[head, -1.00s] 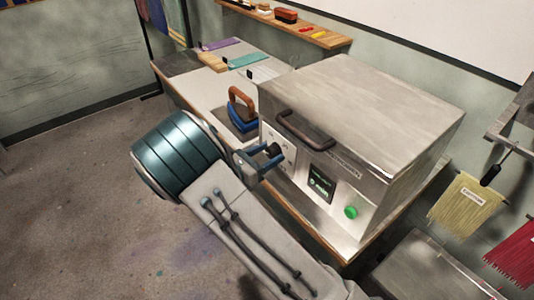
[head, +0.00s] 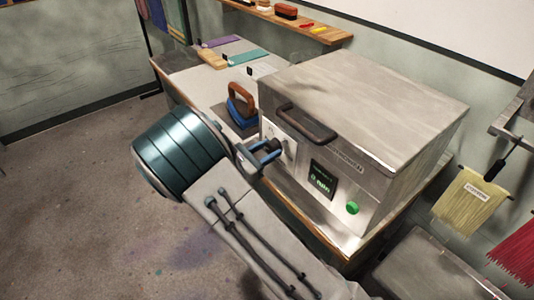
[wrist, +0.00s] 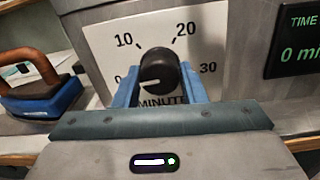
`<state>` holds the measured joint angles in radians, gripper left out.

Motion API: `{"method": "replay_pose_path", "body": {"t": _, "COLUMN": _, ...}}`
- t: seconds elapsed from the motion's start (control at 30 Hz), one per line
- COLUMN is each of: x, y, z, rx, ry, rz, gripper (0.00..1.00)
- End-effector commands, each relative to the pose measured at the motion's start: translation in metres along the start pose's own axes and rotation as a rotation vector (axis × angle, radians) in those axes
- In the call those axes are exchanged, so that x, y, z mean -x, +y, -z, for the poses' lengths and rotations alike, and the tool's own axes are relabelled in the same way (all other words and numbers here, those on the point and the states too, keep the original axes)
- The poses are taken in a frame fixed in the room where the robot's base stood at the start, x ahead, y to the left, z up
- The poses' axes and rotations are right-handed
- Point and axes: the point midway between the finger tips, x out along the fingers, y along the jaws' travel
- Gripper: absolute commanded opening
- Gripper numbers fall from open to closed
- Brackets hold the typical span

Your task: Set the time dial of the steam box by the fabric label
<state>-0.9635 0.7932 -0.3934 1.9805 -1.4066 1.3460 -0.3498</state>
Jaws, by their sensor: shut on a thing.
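The steam box (head: 365,95) is a grey metal box on the table, with a dark handle on its front edge. Its black time dial (wrist: 158,70) sits on a white plate (wrist: 108,35) marked 0, 10, 20, 30 and MINUTE in the wrist view. The white line on the dial points left, close to the 0. The display (wrist: 297,50) reads TIME and 0 min, partly cut off. My gripper (head: 276,149) is shut on the dial, with a blue finger on each side of it. The fabric label is not clearly identifiable; several small cards stand by the cloths (head: 221,41).
A blue iron with a brown handle (head: 241,102) stands left of the box and also shows in the wrist view (wrist: 40,88). A green button (head: 352,208) is on the box front. Yarn (head: 466,205) hangs at the right. The floor at left is clear.

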Motion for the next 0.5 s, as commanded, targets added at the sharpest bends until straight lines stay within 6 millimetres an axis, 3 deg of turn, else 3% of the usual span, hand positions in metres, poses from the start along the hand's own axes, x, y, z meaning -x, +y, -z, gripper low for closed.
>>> {"method": "replay_pose_path", "body": {"t": 0.5, "x": 0.0003, "y": -0.0003, "z": 0.0059, "rx": -0.485, "ry": -0.015, "rz": 0.0, "gripper": 0.15}}
